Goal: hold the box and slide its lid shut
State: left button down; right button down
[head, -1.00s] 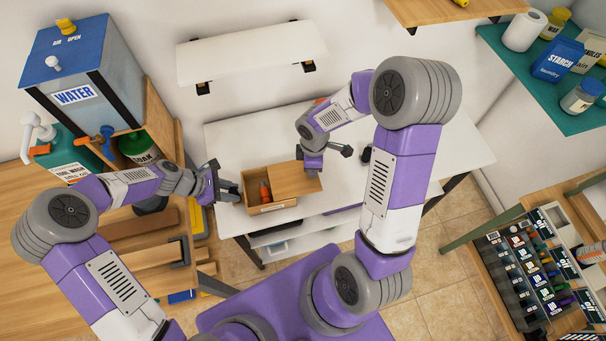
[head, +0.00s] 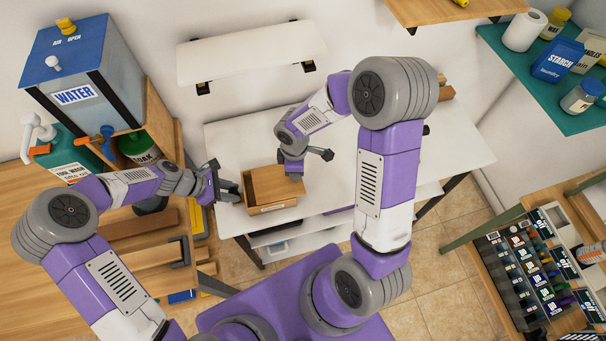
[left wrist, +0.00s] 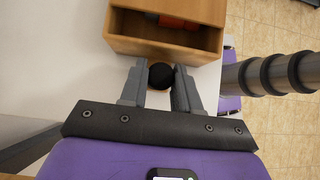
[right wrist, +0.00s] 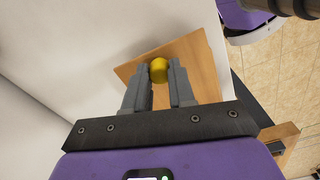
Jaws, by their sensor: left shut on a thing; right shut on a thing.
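The wooden box (head: 272,207) stands on the white table with a pale label on its front. Its wooden lid (head: 272,184) covers most of the top. In the left wrist view a strip of the box (left wrist: 160,47) is uncovered, with an orange thing (left wrist: 178,22) partly visible inside. My left gripper (head: 236,190) is at the box's left end, shut on a black knob (left wrist: 161,76). My right gripper (head: 293,176) is over the lid's right part, shut on a yellow knob (right wrist: 158,70) on the lid (right wrist: 190,62). The right fingertips are mostly hidden in the head view.
The white table (head: 335,185) has free room right of the box. A white shelf (head: 250,55) hangs on the wall behind. A blue water tank (head: 80,65) and green bottle stand at the left. A rack of small bottles (head: 525,265) stands at the right.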

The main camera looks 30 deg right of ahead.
aim_at(287, 179)
jog(key=shift+w+a, duration=0.25)
jog(key=shift+a, duration=0.7)
jog(key=shift+w+a, duration=0.15)
jog(key=shift+a, duration=0.25)
jog(key=c, duration=0.9)
grip_release()
jog(key=shift+o, duration=0.2)
jog(key=shift+r, duration=0.1)
notch_tip(287, 179, up, 12)
